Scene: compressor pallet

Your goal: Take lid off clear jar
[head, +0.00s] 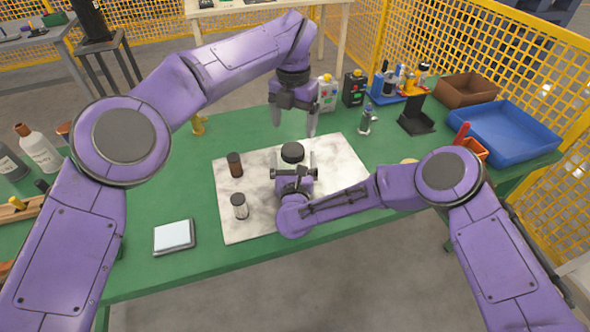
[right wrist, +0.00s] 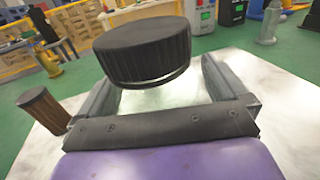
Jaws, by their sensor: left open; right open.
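The clear jar (head: 308,158) stands on the pale marbled board, with a wide black ribbed lid (head: 292,152) on top. In the right wrist view the lid (right wrist: 143,50) is large and close, and the see-through body below it is hard to make out. My right gripper (head: 294,172) is open, low at the jar's near side, with a finger on either side of the jar; its fingers (right wrist: 160,95) show no clear contact. My left gripper (head: 295,130) is open and empty, pointing down above and behind the lid. My right wrist partly hides the jar's body.
A grey-framed pad (head: 174,237) lies at front left. Bottles, a black stand (head: 416,122) and a blue tray (head: 503,135) are at right.

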